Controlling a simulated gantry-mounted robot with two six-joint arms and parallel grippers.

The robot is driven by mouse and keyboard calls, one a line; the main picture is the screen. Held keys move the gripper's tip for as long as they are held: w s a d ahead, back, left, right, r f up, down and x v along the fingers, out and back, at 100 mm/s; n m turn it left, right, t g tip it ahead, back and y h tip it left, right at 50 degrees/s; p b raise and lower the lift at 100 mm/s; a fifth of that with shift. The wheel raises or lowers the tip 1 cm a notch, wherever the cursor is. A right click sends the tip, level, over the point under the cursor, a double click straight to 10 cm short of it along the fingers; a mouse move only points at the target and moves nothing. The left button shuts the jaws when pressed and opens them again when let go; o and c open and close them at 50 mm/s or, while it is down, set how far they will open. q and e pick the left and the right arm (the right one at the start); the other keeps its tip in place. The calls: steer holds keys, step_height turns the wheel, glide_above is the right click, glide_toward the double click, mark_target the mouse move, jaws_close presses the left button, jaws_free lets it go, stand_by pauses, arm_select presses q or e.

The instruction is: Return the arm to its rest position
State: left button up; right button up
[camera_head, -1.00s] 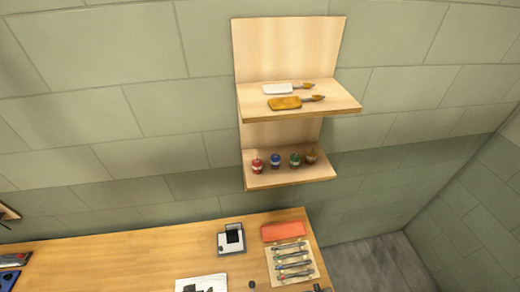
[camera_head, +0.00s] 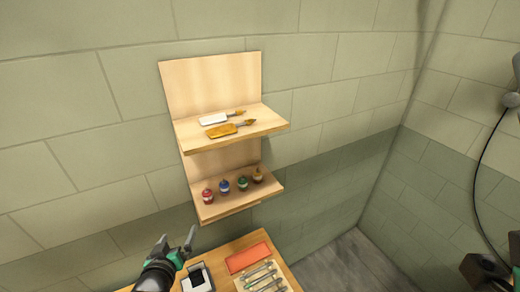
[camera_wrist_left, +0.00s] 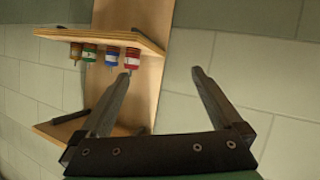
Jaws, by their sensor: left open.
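My left gripper (camera_head: 179,236) is open and empty at the bottom left of the head view. It appears below the lower shelf and above the back of the workbench. In the left wrist view, its two dark fingers (camera_wrist_left: 160,72) stand apart with nothing between them. That view is upside down, with the two-level wooden shelf (camera_wrist_left: 150,60) behind the fingers. I cannot tell the exact gap to the shelf. My right gripper does not show clearly.
A dark cable hangs at right.

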arm_select(q)
steer(key=s+d+r+m+t+h, duration=0.15)
steer(key=r+t, duration=0.25)
steer(key=r, duration=1.1)
steer(key=s+d+r+t, duration=0.1)
steer(key=d+r+t, duration=0.25)
steer(key=r, duration=1.25)
steer(key=s+d+r+m+t+h, duration=0.2)
steer(key=s+r+m+t, duration=0.2)
steer(key=s+r, duration=1.2)
steer(key=r+t, duration=0.1)
steer(key=t, duration=0.2)
steer(key=shift+s+r, duration=0.25)
steer(key=shift+s, duration=0.05)
steer(key=shift+h, duration=0.25)
